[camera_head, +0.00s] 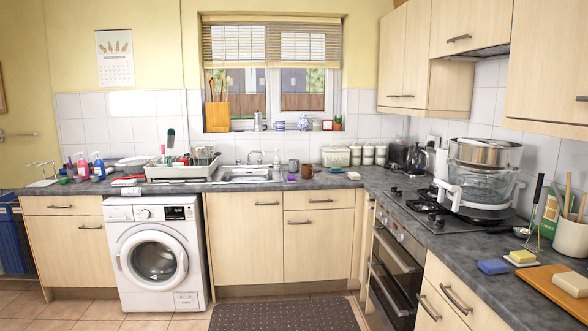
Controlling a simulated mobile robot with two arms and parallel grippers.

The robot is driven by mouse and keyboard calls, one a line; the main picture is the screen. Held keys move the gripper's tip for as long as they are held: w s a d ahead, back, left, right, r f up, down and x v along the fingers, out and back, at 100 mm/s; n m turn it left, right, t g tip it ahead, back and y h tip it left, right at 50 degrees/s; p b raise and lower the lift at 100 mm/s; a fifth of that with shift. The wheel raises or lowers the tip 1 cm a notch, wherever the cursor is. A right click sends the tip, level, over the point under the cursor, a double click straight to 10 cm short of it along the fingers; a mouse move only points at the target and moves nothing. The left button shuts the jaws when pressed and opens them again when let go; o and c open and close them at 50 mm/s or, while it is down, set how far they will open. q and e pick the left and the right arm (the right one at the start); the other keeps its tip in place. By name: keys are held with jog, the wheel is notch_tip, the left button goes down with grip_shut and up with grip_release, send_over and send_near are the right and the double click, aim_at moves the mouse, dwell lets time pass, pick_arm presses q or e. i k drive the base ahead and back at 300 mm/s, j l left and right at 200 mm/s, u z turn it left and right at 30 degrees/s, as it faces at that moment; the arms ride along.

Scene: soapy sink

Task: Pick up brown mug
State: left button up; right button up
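The brown mug (307,171) stands upright on the grey counter, to the right of the sink. It is small in the head view. A grey mug (293,166) stands close to its left, and a small purple item (291,178) lies in front of that. Neither of my grippers shows in the head view, so their state cannot be seen.
The sink (245,174) and a white dish rack (182,170) are left of the mug. A hob (415,204) with a large steamer (478,180) is on the right counter. The tiled floor is open around a dark mat (285,314).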

aim_at(306, 169)
jog(key=u, duration=0.2)
jog(key=i, duration=4.25)
jog(key=l, duration=0.1)
